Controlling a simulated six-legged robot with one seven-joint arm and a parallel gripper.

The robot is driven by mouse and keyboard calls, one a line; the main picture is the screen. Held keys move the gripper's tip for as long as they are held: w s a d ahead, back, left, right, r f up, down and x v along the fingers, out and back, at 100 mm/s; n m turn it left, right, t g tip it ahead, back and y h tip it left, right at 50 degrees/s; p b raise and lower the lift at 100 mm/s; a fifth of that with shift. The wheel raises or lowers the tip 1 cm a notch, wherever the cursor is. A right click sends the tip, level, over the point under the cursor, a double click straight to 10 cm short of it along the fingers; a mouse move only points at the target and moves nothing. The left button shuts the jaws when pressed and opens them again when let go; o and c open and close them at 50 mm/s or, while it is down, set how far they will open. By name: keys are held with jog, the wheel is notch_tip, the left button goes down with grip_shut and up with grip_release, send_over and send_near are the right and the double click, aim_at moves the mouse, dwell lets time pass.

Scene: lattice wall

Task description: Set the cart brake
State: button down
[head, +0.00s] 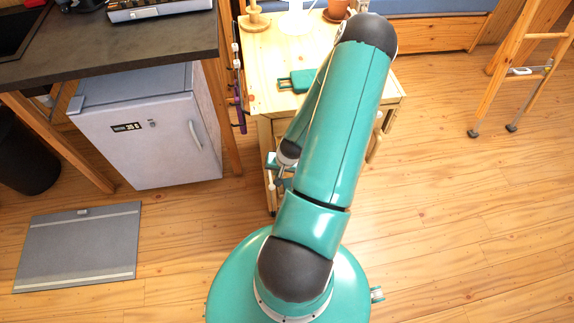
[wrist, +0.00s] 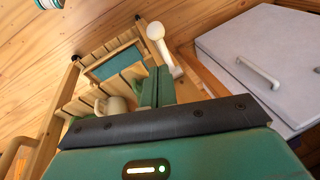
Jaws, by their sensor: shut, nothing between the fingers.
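The wooden cart (head: 268,92) stands ahead, partly hidden behind my arm in the head view. In the wrist view its slatted shelves (wrist: 118,85) show at an angle. A white lever with a round knob (wrist: 156,31) stands at the cart's side in the wrist view and looks like the brake lever. My gripper (wrist: 157,72) is shut and empty, its green fingers just below the lever in the picture. I cannot tell whether they touch it. In the head view, the gripper is low beside the cart's near end, mostly hidden by my arm.
A beige mug (wrist: 112,105) is on a cart shelf. A pot (head: 338,10) and a teal item (head: 297,81) are on the cart top. A small fridge (head: 150,135) stands left under a dark counter (head: 120,47). Floor right of the cart is clear.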

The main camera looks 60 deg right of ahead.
jog(key=a+v, duration=0.1)
jog(key=v, duration=0.8)
jog(key=shift+s+r, duration=0.2)
jog(key=shift+s, duration=0.3)
jog(key=w+a+r+n, duration=0.2)
jog(key=w+a+r, duration=0.25)
jog(key=r, duration=0.35)
jog(key=w+a+r+n+h, duration=0.1)
jog(key=w+a+r+n, duration=0.2)
jog(key=a+r, duration=0.35)
jog(key=w+a+r+n, duration=0.2)
jog(key=w+a+r, duration=0.15)
jog(key=r, duration=0.55)
jog(key=s+a+r+n+t, duration=0.1)
jog(key=s+a+r+n, duration=0.1)
jog(key=a+r, duration=0.6)
jog(key=s+a+r+n+t+y, duration=0.1)
jog(key=s+a+r+n, duration=0.2)
jog(key=a+r, duration=0.5)
jog(key=shift+s+a, duration=0.4)
jog(key=shift+s, duration=0.25)
jog(key=shift+d, duration=0.1)
